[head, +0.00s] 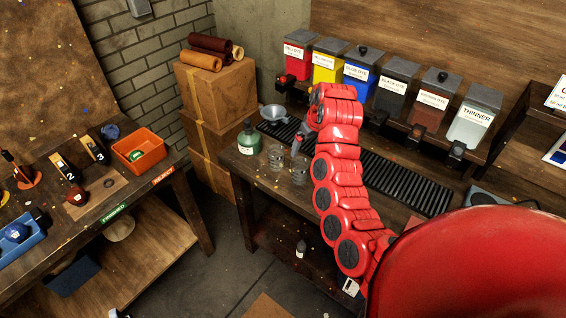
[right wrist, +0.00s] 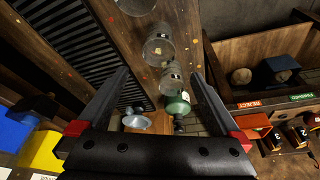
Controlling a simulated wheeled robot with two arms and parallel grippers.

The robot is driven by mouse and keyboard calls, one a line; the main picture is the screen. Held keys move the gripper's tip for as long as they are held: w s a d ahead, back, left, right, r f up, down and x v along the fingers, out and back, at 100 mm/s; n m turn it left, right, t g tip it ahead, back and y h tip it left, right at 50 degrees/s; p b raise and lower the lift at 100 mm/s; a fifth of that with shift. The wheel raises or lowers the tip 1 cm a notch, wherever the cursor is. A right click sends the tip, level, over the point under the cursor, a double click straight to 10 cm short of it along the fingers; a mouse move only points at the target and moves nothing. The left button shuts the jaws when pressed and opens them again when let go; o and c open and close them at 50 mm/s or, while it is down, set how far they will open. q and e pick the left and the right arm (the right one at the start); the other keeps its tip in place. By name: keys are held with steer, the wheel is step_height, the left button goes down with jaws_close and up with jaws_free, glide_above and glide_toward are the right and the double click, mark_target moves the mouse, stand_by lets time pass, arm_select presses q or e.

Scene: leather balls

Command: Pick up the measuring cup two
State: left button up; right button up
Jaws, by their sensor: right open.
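Clear glass measuring cups stand on the workbench, one beside the green bottle (head: 249,139) and another measuring cup (head: 299,174) nearer its front edge. In the right wrist view a cup (right wrist: 158,46), a second cup (right wrist: 170,76) and part of a third cup (right wrist: 135,5) show in a row. I cannot read which one is number two. My right gripper (head: 298,140) is open and empty, above and close to the cups. In the right wrist view its spread fingers (right wrist: 158,76) flank the cups in the picture; no contact shows. My left gripper is out of view.
A metal funnel (head: 274,113) stands behind the cups. A black ribbed mat (head: 405,184) runs along the bench below several dye dispensers, including the yellow one (head: 326,65). Stacked boxes (head: 215,95) stand left of the bench. Another table holds an orange bin (head: 139,149).

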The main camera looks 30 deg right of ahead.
steer(key=b, duration=0.6)
glide_toward(300, 166)
steer(key=s+a+f, duration=0.1)
steer(key=a+f, duration=0.1)
steer(key=p+x, duration=0.1)
steer(key=x, duration=0.1)
steer(key=shift+w+f+p, duration=0.25)
steer(key=shift+f+p, duration=0.05)
steer(key=shift+p, duration=0.1)
steer(key=shift+w+f, duration=0.1)
steer(key=shift+f, duration=0.4)
steer(key=shift+w+d+f+p, duration=0.15)
steer(key=shift+f+p, duration=0.2)
steer(key=shift+p, duration=0.25)
steer(key=p+x, duration=0.1)
steer(key=x, duration=0.1)
steer(key=shift+f, duration=0.4)
steer(key=shift+p+x, duration=0.35)
steer(key=shift+x, duration=0.55)
steer(key=shift+d, duration=0.1)
